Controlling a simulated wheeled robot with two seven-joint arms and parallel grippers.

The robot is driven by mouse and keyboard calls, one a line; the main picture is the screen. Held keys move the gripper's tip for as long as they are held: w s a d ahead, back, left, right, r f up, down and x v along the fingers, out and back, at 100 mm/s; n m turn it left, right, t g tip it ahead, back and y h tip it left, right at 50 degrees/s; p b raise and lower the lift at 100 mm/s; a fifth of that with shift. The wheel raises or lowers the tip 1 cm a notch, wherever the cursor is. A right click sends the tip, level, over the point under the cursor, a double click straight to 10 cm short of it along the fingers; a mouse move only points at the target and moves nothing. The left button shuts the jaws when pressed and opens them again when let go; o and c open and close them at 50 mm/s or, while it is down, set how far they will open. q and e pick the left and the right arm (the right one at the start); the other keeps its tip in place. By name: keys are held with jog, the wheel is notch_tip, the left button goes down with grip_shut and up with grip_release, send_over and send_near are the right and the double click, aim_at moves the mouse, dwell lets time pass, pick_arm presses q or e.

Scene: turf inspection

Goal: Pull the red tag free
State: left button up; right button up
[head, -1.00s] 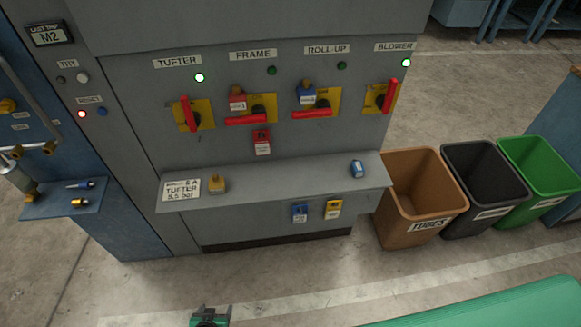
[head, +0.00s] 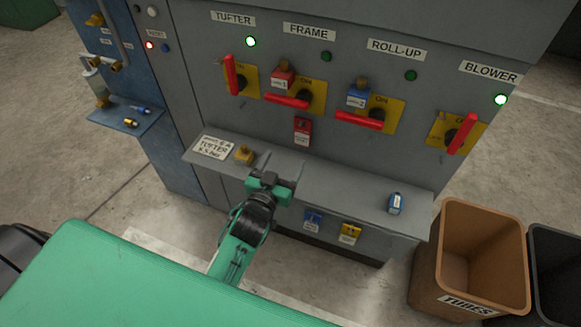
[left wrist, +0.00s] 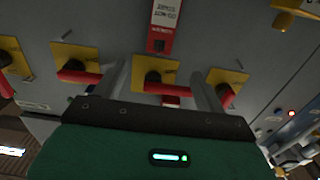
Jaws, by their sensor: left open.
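The red tag (head: 302,131) with a white label hangs on the grey panel below the FRAME switch, above the shelf. It also shows in the left wrist view (left wrist: 161,38), upside down, top middle. My left gripper (head: 283,164) is open and empty over the shelf, below and a little left of the tag, apart from it. In the left wrist view its two fingers (left wrist: 158,78) point at the panel, with the tag beyond the gap between them. My right gripper is not in view.
A red padlock (head: 283,77) and a blue padlock (head: 358,93) hang at the FRAME and ROLL-UP switches. Blue (head: 313,219) and yellow (head: 350,233) tags hang below.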

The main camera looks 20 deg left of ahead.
aim_at(300, 129)
pick_arm(q)
jog(key=w+p, duration=0.1)
jog(key=w, duration=1.1)
jog(key=shift+w+d, duration=0.2)
jog(key=shift+w, duration=0.2)
jog(key=c, duration=0.9)
jog(key=o, duration=0.3)
jog(key=c, duration=0.5)
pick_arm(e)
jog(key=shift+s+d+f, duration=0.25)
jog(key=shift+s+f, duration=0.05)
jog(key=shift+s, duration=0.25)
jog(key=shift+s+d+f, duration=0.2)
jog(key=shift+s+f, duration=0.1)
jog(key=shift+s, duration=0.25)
pick_arm(q)
jog(key=shift+r, duration=0.2)
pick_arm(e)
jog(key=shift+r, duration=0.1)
pick_arm(q)
jog(key=shift+r+p, duration=0.25)
jog(key=shift+p, duration=0.3)
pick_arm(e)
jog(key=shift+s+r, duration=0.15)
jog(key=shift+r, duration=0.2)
